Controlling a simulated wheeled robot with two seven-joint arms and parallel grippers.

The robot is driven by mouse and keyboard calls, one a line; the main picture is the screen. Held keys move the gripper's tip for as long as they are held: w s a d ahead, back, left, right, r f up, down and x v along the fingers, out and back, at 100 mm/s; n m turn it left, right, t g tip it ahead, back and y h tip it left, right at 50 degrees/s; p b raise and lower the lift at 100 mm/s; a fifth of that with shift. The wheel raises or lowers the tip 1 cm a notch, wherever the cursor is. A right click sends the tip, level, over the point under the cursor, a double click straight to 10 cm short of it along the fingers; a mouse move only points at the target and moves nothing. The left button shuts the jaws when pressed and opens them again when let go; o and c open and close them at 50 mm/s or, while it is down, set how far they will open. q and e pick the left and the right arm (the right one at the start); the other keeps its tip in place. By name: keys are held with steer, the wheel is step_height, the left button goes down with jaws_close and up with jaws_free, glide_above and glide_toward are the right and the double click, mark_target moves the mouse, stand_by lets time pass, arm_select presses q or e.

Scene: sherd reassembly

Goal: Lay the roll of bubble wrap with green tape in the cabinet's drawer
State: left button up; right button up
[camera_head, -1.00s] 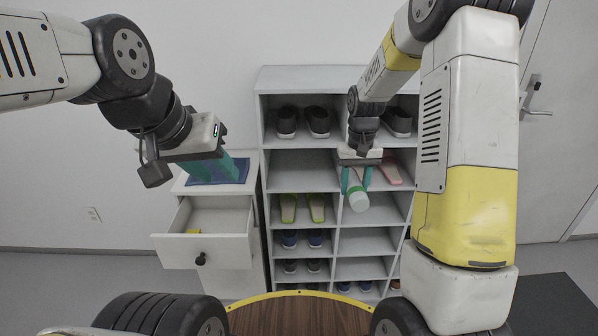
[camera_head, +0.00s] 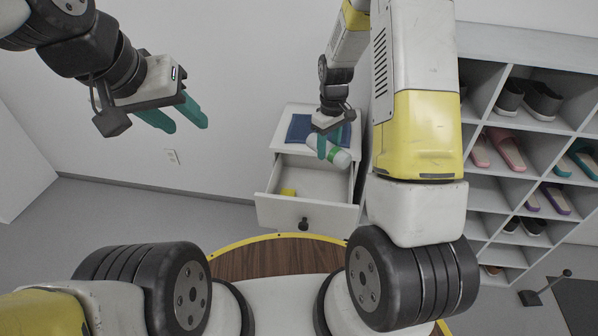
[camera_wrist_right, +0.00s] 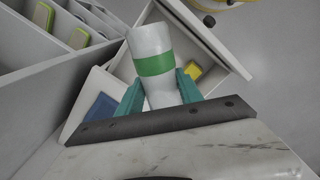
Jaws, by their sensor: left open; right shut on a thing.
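The roll of bubble wrap (camera_head: 341,158) is whitish with a band of green tape. It also shows in the right wrist view (camera_wrist_right: 151,45), lying between two teal fingers. My right gripper (camera_head: 329,148) is shut on it and holds it over the back part of the open drawer. The cabinet (camera_head: 301,113) is white and small, and its drawer (camera_head: 321,187) is pulled out. A small yellow thing (camera_head: 288,192) lies in the drawer and also shows in the right wrist view (camera_wrist_right: 193,70). My left gripper (camera_head: 182,117) is open and empty, left of the cabinet and well above the floor.
A dark blue cloth (camera_head: 299,128) lies on the cabinet top. A shelf unit (camera_head: 531,47) with several pairs of shoes stands to the right. My own base fills the front. The drawer has bare floor beside the yellow thing.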

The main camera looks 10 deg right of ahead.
steer(key=f+n, duration=0.2)
steer(key=f, duration=0.6)
steer(key=f+n, duration=0.3)
steer(key=f, duration=0.5)
steer(key=f+n, duration=0.2)
steer(key=f, duration=0.6)
steer(key=shift+w+f+n, duration=0.25)
steer(key=shift+w+n, duration=0.15)
steer(key=shift+f, duration=0.15)
steer(key=o, duration=1.4)
steer(key=shift+c, duration=0.2)
